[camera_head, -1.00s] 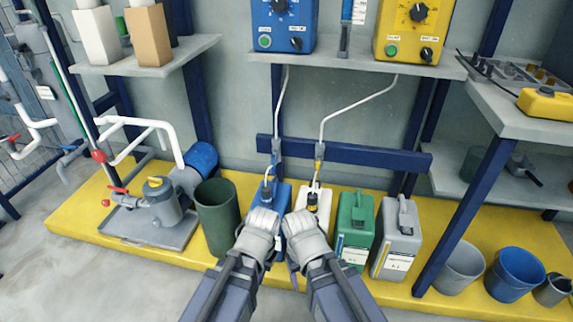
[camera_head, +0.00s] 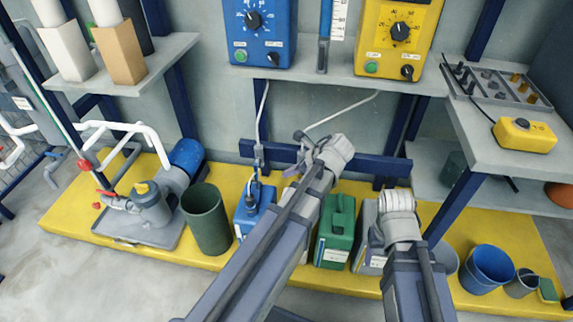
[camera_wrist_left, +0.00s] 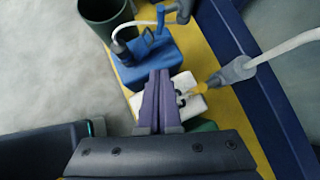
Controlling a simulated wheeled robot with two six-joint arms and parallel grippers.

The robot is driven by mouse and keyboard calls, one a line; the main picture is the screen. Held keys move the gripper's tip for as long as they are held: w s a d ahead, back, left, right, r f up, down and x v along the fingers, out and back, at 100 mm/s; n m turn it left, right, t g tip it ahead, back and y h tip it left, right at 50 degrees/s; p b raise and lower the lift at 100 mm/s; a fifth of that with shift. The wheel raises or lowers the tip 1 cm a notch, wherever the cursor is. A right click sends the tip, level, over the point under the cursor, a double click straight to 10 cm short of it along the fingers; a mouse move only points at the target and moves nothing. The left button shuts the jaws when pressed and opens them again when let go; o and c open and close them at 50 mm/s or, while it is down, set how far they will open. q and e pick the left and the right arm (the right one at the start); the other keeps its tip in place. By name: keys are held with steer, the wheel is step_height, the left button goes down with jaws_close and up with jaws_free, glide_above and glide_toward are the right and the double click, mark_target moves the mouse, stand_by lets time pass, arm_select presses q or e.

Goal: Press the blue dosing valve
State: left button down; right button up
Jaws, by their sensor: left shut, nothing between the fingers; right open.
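The blue dosing valve (camera_head: 258,157) hangs on a thin tube at the blue rail, above the blue canister (camera_head: 248,222). In the left wrist view its blue part (camera_wrist_left: 160,22) shows at the top, above the blue canister (camera_wrist_left: 145,62). My left gripper (camera_head: 291,171) is to the right of the valve and apart from it. In the left wrist view its purple fingers (camera_wrist_left: 160,74) are together and empty, over the white canister (camera_wrist_left: 182,98). My right gripper (camera_head: 398,200) is in front of the grey canister; its fingers are hidden.
A second valve with a yellow tip (camera_wrist_left: 230,73) hangs close right of my left fingers. A green canister (camera_head: 335,232) and grey canister (camera_head: 368,240) stand to the right. A green bin (camera_head: 205,220) stands left of the blue canister. The blue rail (camera_head: 375,163) runs behind.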

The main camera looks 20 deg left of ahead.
mark_target(256, 172)
arm_select(q)
steer(key=shift+w+r, duration=0.15)
steer(key=shift+w, duration=0.1)
steer(key=a+r+b+x, duration=0.2)
steer(key=b+x, duration=0.6)
steer(key=x, duration=0.4)
steer(key=shift+w+a+f, duration=0.2)
steer(key=shift+a+f, duration=0.15)
steer(key=shift+a, duration=0.05)
